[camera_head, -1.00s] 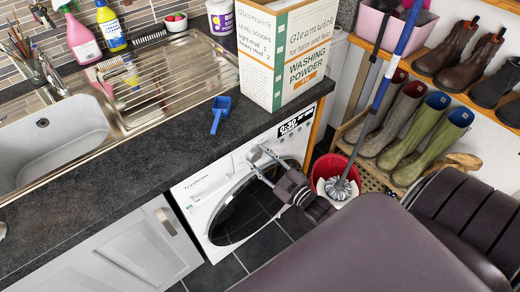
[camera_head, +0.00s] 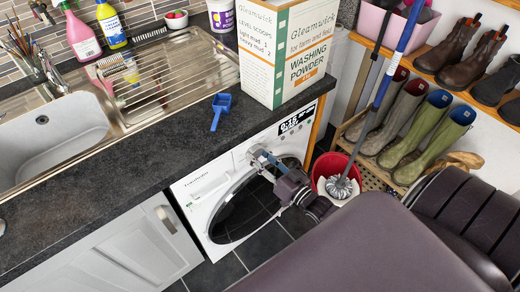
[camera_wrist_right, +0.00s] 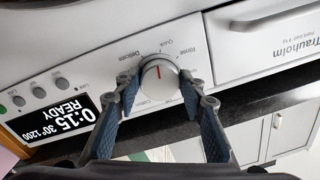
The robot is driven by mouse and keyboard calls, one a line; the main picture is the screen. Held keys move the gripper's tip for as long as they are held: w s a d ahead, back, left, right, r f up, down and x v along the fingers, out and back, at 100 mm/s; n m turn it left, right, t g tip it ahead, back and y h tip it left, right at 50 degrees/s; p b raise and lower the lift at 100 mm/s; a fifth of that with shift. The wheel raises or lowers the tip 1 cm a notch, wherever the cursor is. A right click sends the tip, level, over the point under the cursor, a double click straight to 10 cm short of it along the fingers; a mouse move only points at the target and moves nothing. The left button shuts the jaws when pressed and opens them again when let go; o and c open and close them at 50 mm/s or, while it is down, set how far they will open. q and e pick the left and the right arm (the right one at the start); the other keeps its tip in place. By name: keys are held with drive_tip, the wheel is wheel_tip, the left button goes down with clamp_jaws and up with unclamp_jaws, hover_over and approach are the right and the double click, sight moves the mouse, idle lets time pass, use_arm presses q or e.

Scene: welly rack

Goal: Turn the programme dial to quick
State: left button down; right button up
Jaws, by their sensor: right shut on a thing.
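The programme dial (camera_wrist_right: 160,80) is a round silver-white knob on the white washing machine (camera_head: 192,187). In the right wrist view its red mark points up towards the word Quick, which sits between Delicate and Rinse. My right gripper (camera_wrist_right: 160,82) is shut on the dial, with one finger on each side of it. In the head view the right gripper (camera_head: 258,155) is at the machine's front panel and mostly hides the dial. The display (camera_wrist_right: 58,118) reads 0:15, 30°, 1200 and READY. My left gripper is not in view.
A dark worktop (camera_head: 140,165) lies above the machine, with a washing powder box (camera_head: 290,60) and a blue scoop (camera_head: 221,110) on it.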

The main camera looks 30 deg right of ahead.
drive_tip(key=shift+m, duration=0.8)
drive_tip(key=o, duration=1.2)
drive_tip(key=shift+c, duration=0.2)
drive_tip(key=s+d, duration=0.1)
drive_tip(key=s, duration=1.1)
drive_tip(key=shift+d+f, duration=0.15)
drive_tip(key=shift+d, duration=0.1)
